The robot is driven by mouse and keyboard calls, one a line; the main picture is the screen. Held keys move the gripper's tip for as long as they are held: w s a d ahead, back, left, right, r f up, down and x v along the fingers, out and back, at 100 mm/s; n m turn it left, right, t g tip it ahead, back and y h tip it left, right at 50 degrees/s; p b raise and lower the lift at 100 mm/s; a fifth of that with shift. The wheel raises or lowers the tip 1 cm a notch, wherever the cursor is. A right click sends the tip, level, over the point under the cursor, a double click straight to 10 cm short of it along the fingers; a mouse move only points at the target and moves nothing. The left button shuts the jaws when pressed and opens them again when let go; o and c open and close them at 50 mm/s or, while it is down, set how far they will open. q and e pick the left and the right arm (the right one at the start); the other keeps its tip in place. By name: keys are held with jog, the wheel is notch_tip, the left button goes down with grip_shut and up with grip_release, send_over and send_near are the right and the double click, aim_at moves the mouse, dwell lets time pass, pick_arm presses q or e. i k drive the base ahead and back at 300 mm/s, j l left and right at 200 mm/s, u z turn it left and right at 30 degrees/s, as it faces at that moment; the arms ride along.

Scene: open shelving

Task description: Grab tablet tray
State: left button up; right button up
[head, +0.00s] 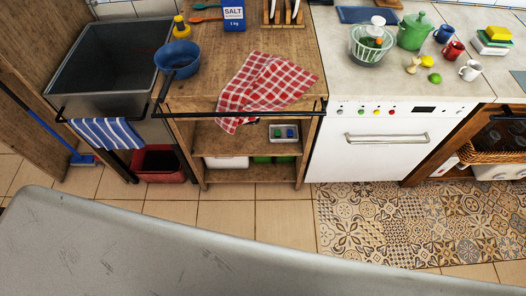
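A small white tray (284,140) holding blue and green tablets sits on the upper open shelf of the wooden unit, toward its right side. Neither of my grippers shows in the head view.
The wooden unit's lower shelf holds a white box (227,162) and green items. A black rail (240,112) runs along the counter front above the shelves. A white oven (370,150) stands to the right, a red bin (160,164) to the left. Tiled floor (225,213) in front is clear.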

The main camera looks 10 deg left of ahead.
aim_at(284, 128)
jog(key=i+j+u, duration=0.2)
jog(key=j+u, duration=0.25)
jog(key=i+j+u, duration=0.4)
jog(key=k+j, duration=0.05)
jog(key=k, duration=0.05)
